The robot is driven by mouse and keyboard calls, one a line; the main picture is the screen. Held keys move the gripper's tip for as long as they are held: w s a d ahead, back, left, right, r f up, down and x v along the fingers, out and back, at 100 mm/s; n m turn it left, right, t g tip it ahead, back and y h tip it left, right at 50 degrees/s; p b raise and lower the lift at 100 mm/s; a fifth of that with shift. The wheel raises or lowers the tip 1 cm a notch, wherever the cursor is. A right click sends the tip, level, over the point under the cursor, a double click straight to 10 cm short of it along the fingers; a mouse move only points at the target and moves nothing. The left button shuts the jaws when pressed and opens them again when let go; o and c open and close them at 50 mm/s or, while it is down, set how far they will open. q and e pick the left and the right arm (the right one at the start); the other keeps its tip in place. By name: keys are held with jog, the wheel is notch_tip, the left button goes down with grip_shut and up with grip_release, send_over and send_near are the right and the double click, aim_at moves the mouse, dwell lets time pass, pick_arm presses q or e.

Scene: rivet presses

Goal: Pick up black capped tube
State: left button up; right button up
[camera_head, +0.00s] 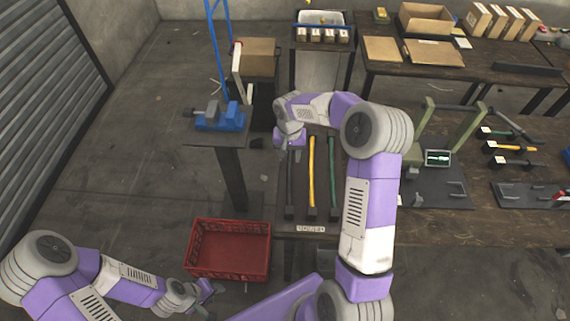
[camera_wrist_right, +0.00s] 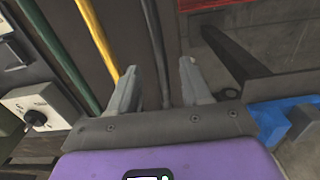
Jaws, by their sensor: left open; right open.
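A black tube (camera_head: 290,182) lies in the tray at the table's left end, beside a yellow tube (camera_head: 312,175) and a green tube (camera_head: 332,170). My right gripper (camera_head: 284,151) is over the far end of the black tube. In the right wrist view the open fingers (camera_wrist_right: 160,82) stand on either side of the black tube (camera_wrist_right: 153,35), which runs between them in the picture. I cannot tell how far above it they are, and the arm hides part of its far end. My left gripper (camera_head: 205,294) is open and empty at the lower left, away from the tubes.
A red crate (camera_head: 228,249) stands on the floor left of the tray. A blue vise (camera_head: 219,120) on a dark pedestal is close to my right gripper's left. A green press (camera_head: 432,125) stands on the table at right. Floor at left is clear.

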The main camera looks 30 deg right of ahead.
aim_at(292, 167)
jog(key=shift+w+f, duration=0.1)
jog(key=shift+f, duration=0.45)
jog(key=shift+s+d+f, duration=0.1)
jog(key=shift+s+f, duration=0.2)
jog(key=shift+f, duration=0.2)
jog(key=shift+s+d+f, duration=0.1)
jog(key=shift+s+f, duration=0.15)
jog(key=shift+f, duration=0.25)
notch_tip(292, 167, down, 4)
jog(key=shift+f+b, duration=0.1)
jog(key=shift+b, duration=0.5)
grip_shut()
